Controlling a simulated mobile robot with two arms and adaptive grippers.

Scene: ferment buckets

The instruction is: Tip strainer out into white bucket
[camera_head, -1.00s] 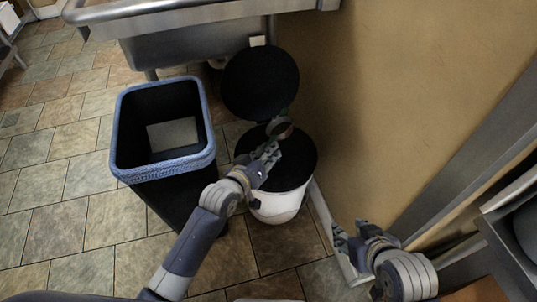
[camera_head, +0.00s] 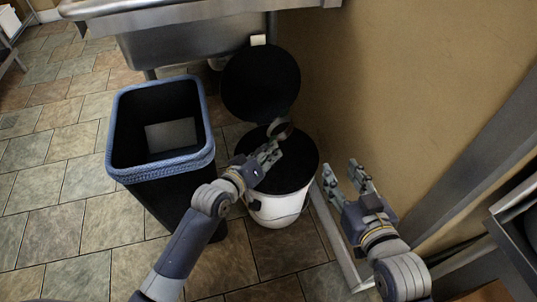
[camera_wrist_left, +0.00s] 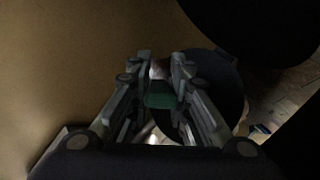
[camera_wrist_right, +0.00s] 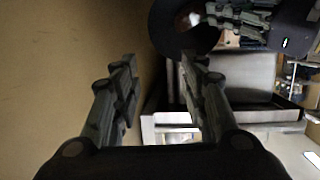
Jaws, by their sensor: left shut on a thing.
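The white bucket (camera_head: 277,207) stands on the tiles near the wall, with a dark open top. My left gripper (camera_head: 268,153) is over that top, shut on the strainer (camera_head: 281,129), whose small round rim shows just past the fingertips. In the left wrist view a green part (camera_wrist_left: 162,96) lies between the fingers, with a pale piece beyond it. What is in the strainer cannot be made out. My right gripper (camera_head: 342,171) is open and empty, to the right of the bucket; its spread fingers also show in the right wrist view (camera_wrist_right: 160,62).
A black round lid (camera_head: 260,83) stands raised behind the bucket. A black bin with a blue rim (camera_head: 187,166) stands close on the left. A steel sink (camera_head: 190,42) is at the back and a tan wall (camera_head: 400,90) on the right.

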